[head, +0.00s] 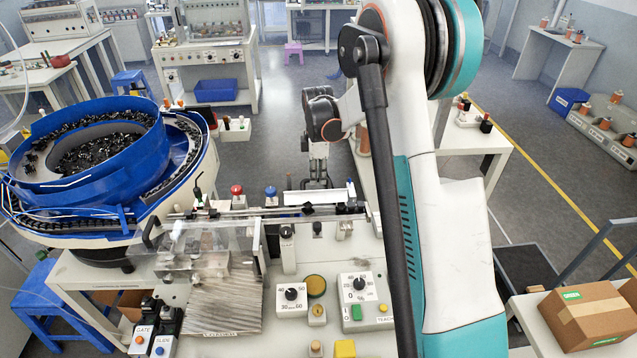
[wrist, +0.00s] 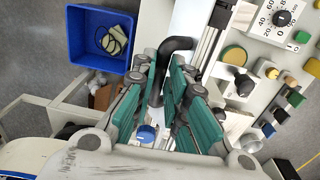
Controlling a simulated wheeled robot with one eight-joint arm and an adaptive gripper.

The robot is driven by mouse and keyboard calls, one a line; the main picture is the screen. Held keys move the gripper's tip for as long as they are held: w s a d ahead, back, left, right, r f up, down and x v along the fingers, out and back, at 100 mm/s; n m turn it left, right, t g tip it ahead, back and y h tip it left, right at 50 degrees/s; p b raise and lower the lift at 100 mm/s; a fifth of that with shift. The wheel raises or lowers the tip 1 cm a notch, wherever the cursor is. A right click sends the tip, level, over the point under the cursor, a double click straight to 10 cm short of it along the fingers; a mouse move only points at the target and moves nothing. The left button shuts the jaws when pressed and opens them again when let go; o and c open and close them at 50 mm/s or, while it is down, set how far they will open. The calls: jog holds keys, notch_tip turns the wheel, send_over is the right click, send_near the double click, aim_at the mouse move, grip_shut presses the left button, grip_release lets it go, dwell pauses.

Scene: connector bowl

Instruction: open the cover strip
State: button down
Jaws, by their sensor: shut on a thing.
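My gripper (head: 317,182) is at the far side of the narrow feed rail (head: 265,213), near its right part. In the wrist view, its green-padded fingers (wrist: 164,72) are closed around a black, bent handle (wrist: 178,44). The handle's curved end sticks out beyond the fingers, and its lower part is hidden between them. A pale strip (wrist: 190,18) lies beside the handle, along the silver rail. I take this for the cover strip, but its edges are unclear. I cannot tell whether it is lifted from the rail.
A blue bowl feeder (head: 90,160) stands at the left. Red (head: 237,191) and blue (head: 270,191) knobs stand close to the rail. Dials and buttons (head: 357,287) fill the near bench. A blue bin (wrist: 101,37) sits below the bench edge.

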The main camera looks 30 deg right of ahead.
jog(key=shift+w+d+f+b, duration=0.2)
jog(key=shift+w+d+b, duration=0.1)
jog(key=shift+w, duration=0.2)
jog(key=shift+w+d+f+b, duration=0.15)
jog(key=shift+w+d+b, duration=0.15)
jog(key=shift+w, duration=0.15)
jog(key=c, duration=1.6)
grip_release()
jog(key=shift+w+d, duration=0.1)
jog(key=shift+f, duration=0.1)
notch_tip(320, 180, up, 12)
jog(key=shift+s+a, duration=0.25)
jog(key=shift+s, duration=0.05)
